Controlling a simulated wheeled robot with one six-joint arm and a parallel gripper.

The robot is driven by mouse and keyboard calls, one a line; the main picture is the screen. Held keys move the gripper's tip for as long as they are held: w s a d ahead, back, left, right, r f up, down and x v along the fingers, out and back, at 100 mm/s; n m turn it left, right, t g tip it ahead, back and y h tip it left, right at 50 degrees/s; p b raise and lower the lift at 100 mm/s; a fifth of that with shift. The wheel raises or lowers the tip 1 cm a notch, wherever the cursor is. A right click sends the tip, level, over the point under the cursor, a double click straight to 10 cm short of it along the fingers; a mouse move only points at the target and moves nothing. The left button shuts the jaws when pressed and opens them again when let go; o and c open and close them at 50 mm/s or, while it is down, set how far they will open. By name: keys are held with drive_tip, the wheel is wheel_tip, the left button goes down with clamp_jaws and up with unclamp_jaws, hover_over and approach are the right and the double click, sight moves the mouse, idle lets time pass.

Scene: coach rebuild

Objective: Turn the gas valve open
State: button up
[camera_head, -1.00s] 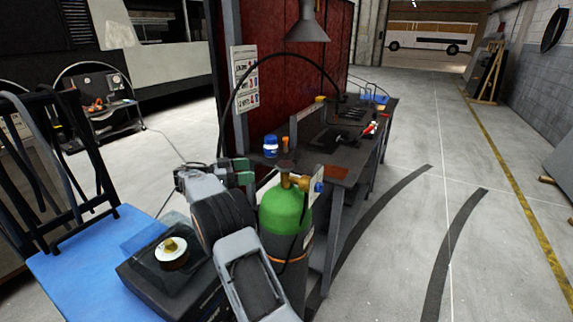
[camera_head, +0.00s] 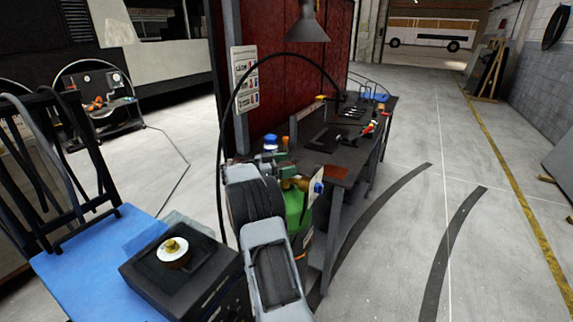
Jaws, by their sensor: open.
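The green gas cylinder (camera_head: 296,205) stands upright at the near end of the workbench, its left side hidden behind my arm. Brass fittings (camera_head: 297,184) show at its top, with a blue part (camera_head: 318,187) on the right. The valve handwheel on top is covered by my gripper and arm. My gripper (camera_head: 278,171) is open at the cylinder's top, with green on its fingers, and is mostly hidden behind my wrist. I cannot tell whether the fingers touch the valve or are apart from it.
The dark workbench (camera_head: 338,158) carries a blue-capped jar (camera_head: 271,143), an orange bottle (camera_head: 285,143) and several tools. A black hose (camera_head: 221,150) arches over the near end. A red panel (camera_head: 280,75) stands behind. The floor on the right (camera_head: 410,220) is clear.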

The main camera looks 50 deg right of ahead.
drive_tip(key=shift+d, duration=0.1)
drive_tip(key=c, duration=0.9)
drive_tip(key=f+n+t+b, duration=0.1)
drive_tip(key=b, duration=0.4)
drive_tip(key=shift+s+t+h, duration=0.1)
drive_tip(key=shift+t+h, duration=0.3)
drive_tip(key=n+t+b, duration=0.1)
drive_tip(key=b, duration=0.2)
drive_tip(key=n+t+h+b, duration=0.1)
drive_tip(key=t+b, duration=0.1)
drive_tip(key=b, duration=0.2)
drive_tip(key=shift+f+n+t, duration=0.15)
drive_tip(key=shift+n+t, duration=0.15)
drive_tip(key=n+t+b, duration=0.1)
drive_tip(key=t+b, duration=0.1)
drive_tip(key=b, duration=0.2)
drive_tip(key=n+t+b, duration=0.2)
drive_tip(key=b, duration=0.2)
drive_tip(key=shift+r+t, duration=0.2)
drive_tip(key=shift+t, duration=0.1)
drive_tip(key=n+t+b, duration=0.1)
drive_tip(key=t+b, duration=0.1)
drive_tip(key=n+t+b, duration=0.1)
drive_tip(key=t+b, duration=0.1)
drive_tip(key=b, duration=0.1)
drive_tip(key=shift+r+n, duration=0.3)
drive_tip(key=shift+r, duration=0.05)
drive_tip(key=shift+r+t+y, duration=0.1)
drive_tip(key=shift+t+y, duration=0.2)
drive_tip(key=shift+w, duration=0.2)
